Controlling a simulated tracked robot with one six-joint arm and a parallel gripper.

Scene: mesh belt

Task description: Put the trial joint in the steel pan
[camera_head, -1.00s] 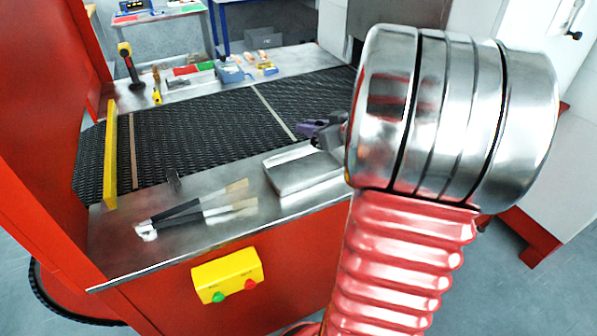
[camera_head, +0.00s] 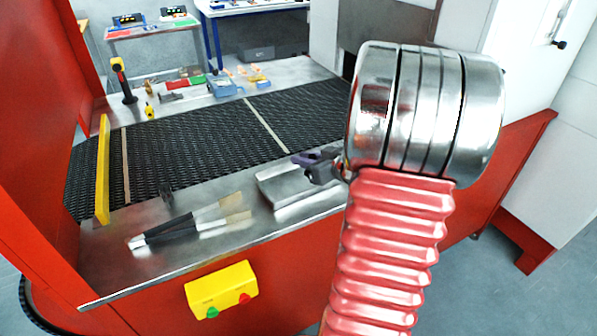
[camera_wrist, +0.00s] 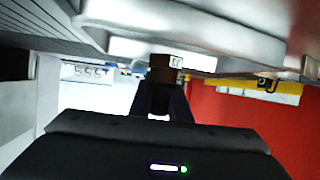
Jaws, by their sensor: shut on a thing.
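The steel pan (camera_head: 283,196) is a shallow bright tray on the steel ledge, left of my arm in the head view. My gripper (camera_head: 311,160) shows there as a small dark and purple shape at the pan's back right, partly hidden by my arm. In the wrist view my gripper (camera_wrist: 163,88) is shut on a small brown block with a pale marked face, which I take for the trial joint (camera_wrist: 166,66). The joint cannot be made out in the head view. I cannot tell whether it touches the pan.
A yellow button box (camera_head: 222,288) is on the red front. Tools and small items lie on the far ledge.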

